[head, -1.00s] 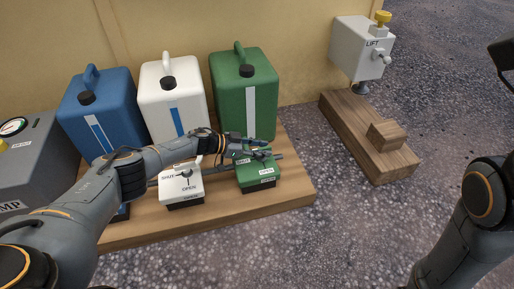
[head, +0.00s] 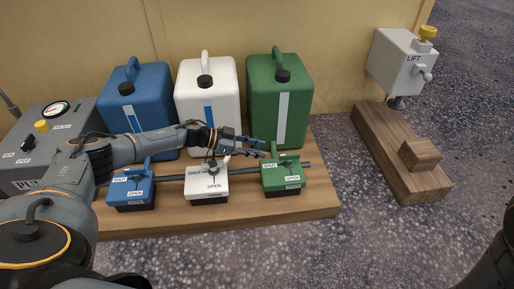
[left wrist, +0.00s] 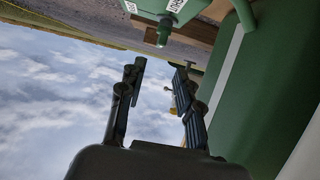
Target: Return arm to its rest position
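My left arm reaches in from the left in the head view. Its gripper (head: 252,147) is above and behind the gap between the white valve box (head: 207,187) and the green valve box (head: 283,180), in front of the canisters. In the left wrist view the two fingers (left wrist: 160,74) stand apart with nothing between them, so the gripper is open and empty. Part of the green valve box (left wrist: 155,12) shows at the top there. My right arm shows only as a dark piece at the lower right edge of the head view; its gripper is out of view.
Blue (head: 146,88), white (head: 222,85) and green (head: 291,95) canisters stand behind the valves on a wooden board (head: 322,205). A blue valve box (head: 127,192) and grey pump box (head: 78,120) are left. A LIFT box (head: 397,65) stands right; bare ground lies in front.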

